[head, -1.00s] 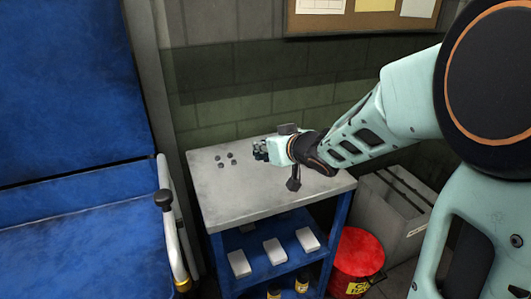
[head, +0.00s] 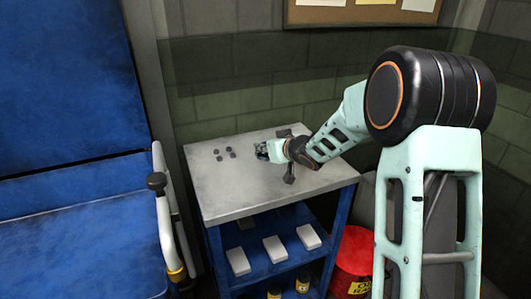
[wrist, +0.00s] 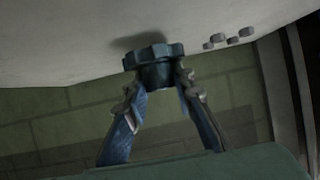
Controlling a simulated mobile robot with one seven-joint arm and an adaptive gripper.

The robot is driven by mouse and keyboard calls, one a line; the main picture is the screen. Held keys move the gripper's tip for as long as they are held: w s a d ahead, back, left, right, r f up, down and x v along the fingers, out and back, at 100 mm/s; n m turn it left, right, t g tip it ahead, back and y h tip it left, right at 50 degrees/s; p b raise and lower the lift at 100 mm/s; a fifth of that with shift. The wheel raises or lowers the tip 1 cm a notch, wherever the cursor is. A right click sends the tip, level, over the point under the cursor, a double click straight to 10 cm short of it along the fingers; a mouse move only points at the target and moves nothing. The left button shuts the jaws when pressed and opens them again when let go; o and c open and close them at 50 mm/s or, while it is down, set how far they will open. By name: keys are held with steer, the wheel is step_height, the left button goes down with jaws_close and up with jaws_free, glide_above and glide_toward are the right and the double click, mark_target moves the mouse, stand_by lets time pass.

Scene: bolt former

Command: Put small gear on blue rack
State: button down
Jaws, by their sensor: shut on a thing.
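A small dark blue-grey gear (wrist: 153,55) is between the two fingers of my gripper (wrist: 158,82) in the wrist view. The fingers are shut on its lower hub, and its toothed rim stands clear beyond the fingertips. The gear is close to the pale table top, with a shadow on it; I cannot tell if they touch. In the head view my gripper (head: 261,152) is low over the table top, and the gear is too small to make out. A blue rack (head: 256,241) with shelves stands under the pale top (head: 235,190).
Several small grey pieces (head: 225,154) lie left of my gripper on the top. White boxes (head: 275,249) sit on the blue shelf. A red bin (head: 352,256) stands to the right. A large blue machine (head: 70,150) with a railing is to the left.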

steer(key=shift+a+f, duration=0.1)
steer(key=shift+f, duration=0.45)
steer(key=shift+f, duration=0.1)
steer(key=c, duration=2.1)
jaws_free()
steer(key=shift+f, duration=0.2)
steer(key=o, duration=0.4)
steer(key=shift+s, duration=0.1)
steer(key=shift+o, duration=0.2)
